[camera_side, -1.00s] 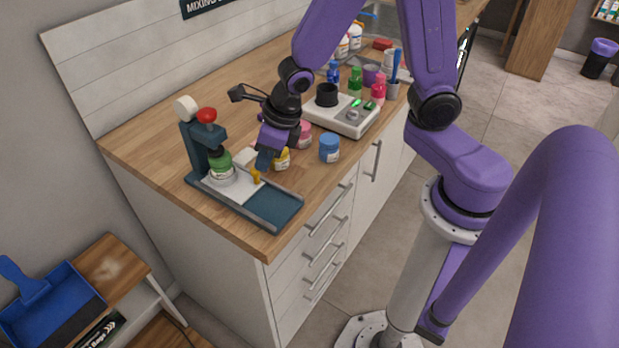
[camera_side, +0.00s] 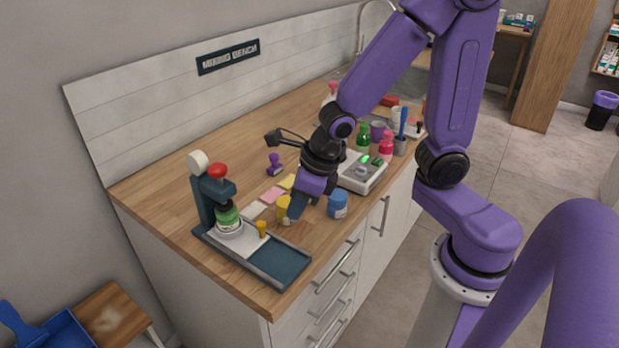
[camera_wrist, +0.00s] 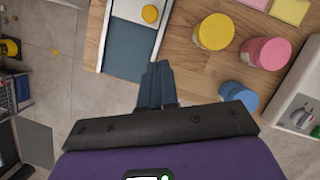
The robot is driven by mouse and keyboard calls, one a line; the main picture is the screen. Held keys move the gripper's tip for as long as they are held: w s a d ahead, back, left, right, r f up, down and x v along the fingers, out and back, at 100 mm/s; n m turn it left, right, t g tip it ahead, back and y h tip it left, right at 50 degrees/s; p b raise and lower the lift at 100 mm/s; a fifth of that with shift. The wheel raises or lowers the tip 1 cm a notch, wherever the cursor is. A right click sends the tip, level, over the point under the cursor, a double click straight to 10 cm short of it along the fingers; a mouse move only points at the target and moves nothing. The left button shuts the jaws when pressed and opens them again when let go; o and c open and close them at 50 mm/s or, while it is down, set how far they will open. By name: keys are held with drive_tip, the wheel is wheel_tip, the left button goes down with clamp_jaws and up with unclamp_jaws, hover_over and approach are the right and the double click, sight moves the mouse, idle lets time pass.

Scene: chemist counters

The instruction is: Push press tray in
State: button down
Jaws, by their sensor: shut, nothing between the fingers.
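The press (camera_side: 207,197) is a dark teal stand with a red ball and a white knob, at the left end of the counter. A green-capped bottle (camera_side: 228,217) stands under its head on the light press tray (camera_side: 245,242). A yellow peg (camera_side: 262,229) stands at the tray's outer end. The tray and peg (camera_wrist: 150,14) also show at the top of the wrist view. The dark track (camera_side: 277,262) in front of the tray is bare. My gripper (camera_side: 294,212) is shut and empty, right of the track and apart from the peg. Its fingers (camera_wrist: 157,82) point toward the track's edge.
A yellow jar (camera_wrist: 214,32), a pink jar (camera_wrist: 266,52) and a blue jar (camera_side: 337,205) stand close to my gripper. A white device (camera_side: 362,172) is farther right. A purple stamp-like object (camera_side: 275,164) lies behind. Wood right of the track's front is clear.

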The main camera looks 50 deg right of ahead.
drive_tip(key=v, duration=0.7)
drive_tip(key=s+d+m+g, duration=0.1)
drive_tip(key=s+m, duration=0.6)
drive_tip(key=m, duration=0.7)
drive_tip(key=s+d+f+m+g+h, duration=0.1)
drive_tip(key=s+m, duration=0.6)
drive_tip(key=m, duration=0.7)
drive_tip(key=shift+s+d+f+m+g, duration=0.2)
drive_tip(key=shift+d+m+g, duration=0.2)
drive_tip(key=shift+d+g, duration=0.25)
drive_tip(key=shift+w+a, duration=0.1)
drive_tip(key=shift+a, duration=0.05)
